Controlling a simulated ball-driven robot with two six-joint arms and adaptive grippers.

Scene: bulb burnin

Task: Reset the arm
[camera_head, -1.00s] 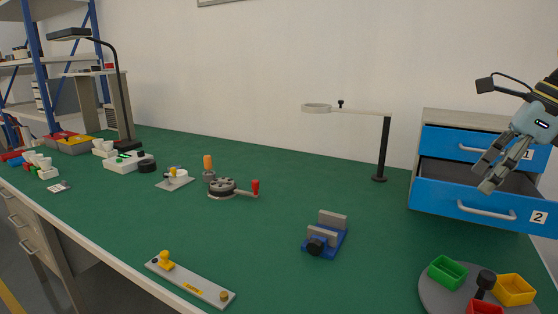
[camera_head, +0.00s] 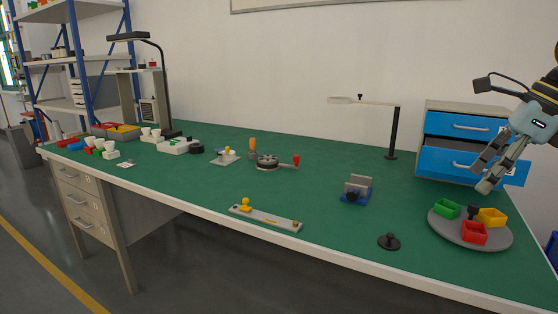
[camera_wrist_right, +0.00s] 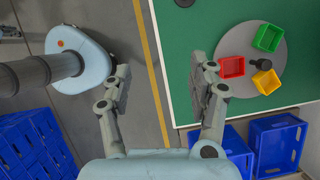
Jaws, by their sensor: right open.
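My right gripper (camera_head: 483,176) is open and empty. In the head view it appears at the right, in front of the blue drawer unit (camera_head: 466,124). The lower drawer (camera_head: 440,163) looks pulled out; my gripper covers part of its front.
The grey tray (camera_head: 442,231) holds green, yellow and red bins at the table's right end. A black knobbed disc (camera_head: 389,242), a blue vise (camera_head: 356,190) and a grey plate (camera_head: 265,218) are nearby. Blue crates (camera_wrist_right: 277,143) stand on the floor beside the table.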

